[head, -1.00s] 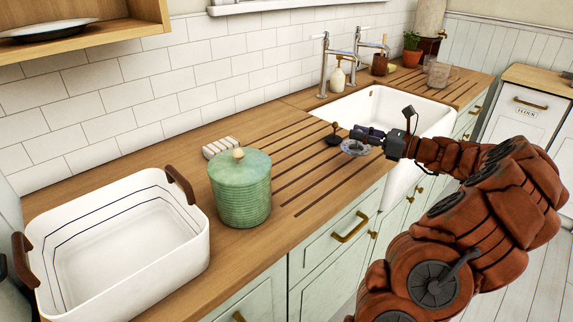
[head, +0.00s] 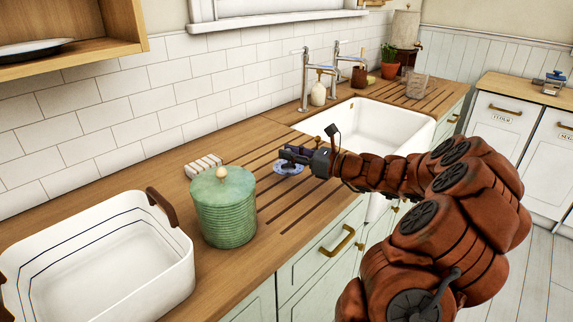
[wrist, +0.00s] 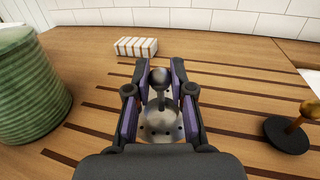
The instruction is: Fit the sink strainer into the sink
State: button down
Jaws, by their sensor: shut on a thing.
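The sink strainer is a metal disc with holes and a knob on a stem, seen in the head view (head: 289,169) and the wrist view (wrist: 161,121). My gripper (head: 290,155) is shut on its knob, which sits between the fingertips in the wrist view (wrist: 161,78). The strainer is over the grooved wooden drainboard, left of the sink. I cannot tell how far it is above the wood. The white sink (head: 325,128) is behind and right of my gripper. Its drain is not visible.
A green lidded pot (head: 224,208) and a white basin (head: 186,262) stand to the left. A striped block (head: 203,165) lies near the wall. A black disc with a wooden knob (wrist: 286,135) stands right of my gripper. Two taps (head: 305,80) rise behind the sink.

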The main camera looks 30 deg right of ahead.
aim_at(286, 167)
jog(key=shift+w+a+f, duration=0.2)
jog(key=shift+w+a, duration=0.05)
jog(key=shift+a, duration=0.3)
jog(key=shift+f, duration=1.65)
jog(key=shift+f, duration=0.1)
jog(key=c, duration=1)
grip_release()
jog(key=shift+d, duration=0.1)
jog(key=v, duration=1.2)
jog(key=shift+b, duration=0.35)
